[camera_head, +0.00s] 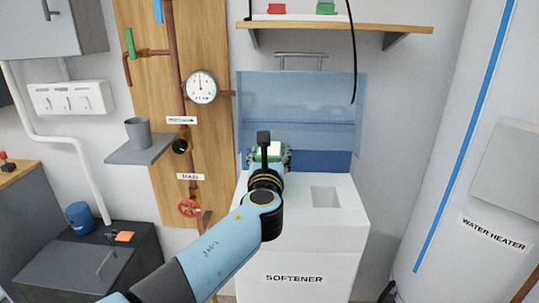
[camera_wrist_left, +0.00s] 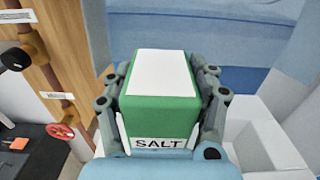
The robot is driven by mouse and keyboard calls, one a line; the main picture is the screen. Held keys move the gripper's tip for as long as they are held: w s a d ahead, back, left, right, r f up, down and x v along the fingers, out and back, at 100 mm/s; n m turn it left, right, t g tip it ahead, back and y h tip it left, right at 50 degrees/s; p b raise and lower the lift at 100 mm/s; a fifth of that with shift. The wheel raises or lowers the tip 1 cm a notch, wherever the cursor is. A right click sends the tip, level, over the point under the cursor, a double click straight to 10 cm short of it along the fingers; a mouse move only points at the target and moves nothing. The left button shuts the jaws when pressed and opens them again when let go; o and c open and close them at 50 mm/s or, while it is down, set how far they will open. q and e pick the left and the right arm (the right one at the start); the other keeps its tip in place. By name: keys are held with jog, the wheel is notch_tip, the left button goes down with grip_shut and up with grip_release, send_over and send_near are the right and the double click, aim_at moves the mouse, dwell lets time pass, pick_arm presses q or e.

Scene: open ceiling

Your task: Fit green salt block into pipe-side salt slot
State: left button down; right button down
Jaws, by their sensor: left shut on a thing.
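The green salt block (camera_wrist_left: 160,111) has a white top and a SALT label, and fills the middle of the left wrist view. My left gripper (camera_wrist_left: 160,95) is shut on it, with a finger on each side. In the head view the gripper (camera_head: 270,157) holds the block (camera_head: 271,150) over the white softener (camera_head: 305,240), toward its back. One square slot (camera_head: 325,196) shows empty in the softener's top, right of my arm. The pipe-side part of the top is hidden behind my arm and gripper. My right gripper is not in view.
A raised blue translucent lid (camera_head: 300,105) stands behind the softener. A pipe board (camera_head: 150,85) with a gauge (camera_head: 201,86) and a red valve (camera_head: 189,208) is to the left. A water heater (camera_head: 475,150) stands at right.

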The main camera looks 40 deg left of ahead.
pick_arm(q)
jog(key=shift+f+b, duration=3.1)
jog(key=shift+f, duration=0.2)
jog(key=c, duration=0.7)
grip_release()
jog(key=shift+r, duration=0.1)
jog(key=o, duration=0.4)
